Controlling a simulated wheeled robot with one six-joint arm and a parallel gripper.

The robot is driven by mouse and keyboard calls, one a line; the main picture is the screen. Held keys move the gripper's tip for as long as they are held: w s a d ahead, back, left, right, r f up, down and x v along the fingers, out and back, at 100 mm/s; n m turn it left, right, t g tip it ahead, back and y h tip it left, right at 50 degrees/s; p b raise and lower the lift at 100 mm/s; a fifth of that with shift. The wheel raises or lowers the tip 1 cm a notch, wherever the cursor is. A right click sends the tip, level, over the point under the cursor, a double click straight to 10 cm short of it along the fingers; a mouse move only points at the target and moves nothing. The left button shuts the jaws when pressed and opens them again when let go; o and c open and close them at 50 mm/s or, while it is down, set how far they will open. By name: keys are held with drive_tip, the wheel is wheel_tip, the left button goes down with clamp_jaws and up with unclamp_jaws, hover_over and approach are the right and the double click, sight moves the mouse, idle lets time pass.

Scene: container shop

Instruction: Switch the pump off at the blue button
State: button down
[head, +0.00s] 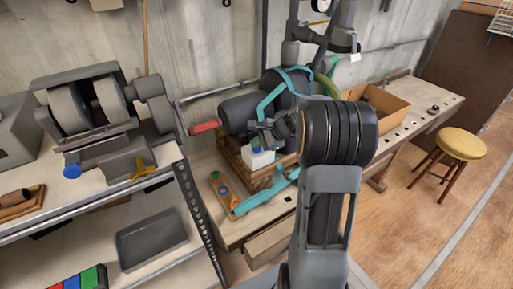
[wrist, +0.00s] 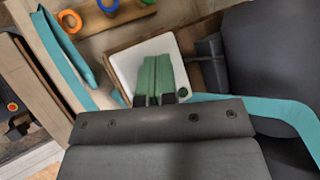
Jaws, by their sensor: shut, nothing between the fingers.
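A white control box (head: 260,161) sits at the front of the dark pump (head: 240,113), on a wooden base. The blue button (head: 256,150) shows on the box's top in the head view, just below my gripper (head: 264,138). In the wrist view my gripper (wrist: 156,72) is shut, its green fingers side by side over the white box (wrist: 128,68). I see no blue button there; the fingers cover part of the box face. A small green button (wrist: 181,92) shows at the box's edge beside the fingers. I cannot tell whether the fingertips touch the box.
A teal strap (head: 270,102) runs over the pump and shows beside the box in the wrist view (wrist: 225,105). A wooden board with coloured rings (head: 228,201) lies to the left. An open wooden crate (head: 386,103) stands behind right. A yellow stool (head: 460,143) stands farther right.

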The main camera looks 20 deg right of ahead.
sight(257, 149)
drive_tip(key=shift+r, duration=0.45)
drive_tip(key=shift+p, duration=0.3)
wheel_tip(257, 149, up, 6)
drive_tip(key=p, duration=0.4)
idle(0.4)
drive_tip(key=shift+n, duration=0.3)
drive_tip(key=s+a+r+n+h, duration=0.1)
drive_tip(key=s+a+n+h, duration=0.1)
drive_tip(key=s+n, duration=0.3)
drive_tip(key=s+a+r+n+g+h, duration=0.1)
drive_tip(key=s+a+r+n+h, duration=0.1)
drive_tip(key=s+a+n, duration=0.3)
drive_tip(key=s+a+r+n+h, duration=0.2)
drive_tip(key=s+n, duration=0.4)
drive_tip(key=s, duration=0.5)
drive_tip(key=shift+s+a+r+n+h, duration=0.2)
drive_tip(key=shift+s+a+n+h, duration=0.2)
drive_tip(key=shift+a, duration=0.45)
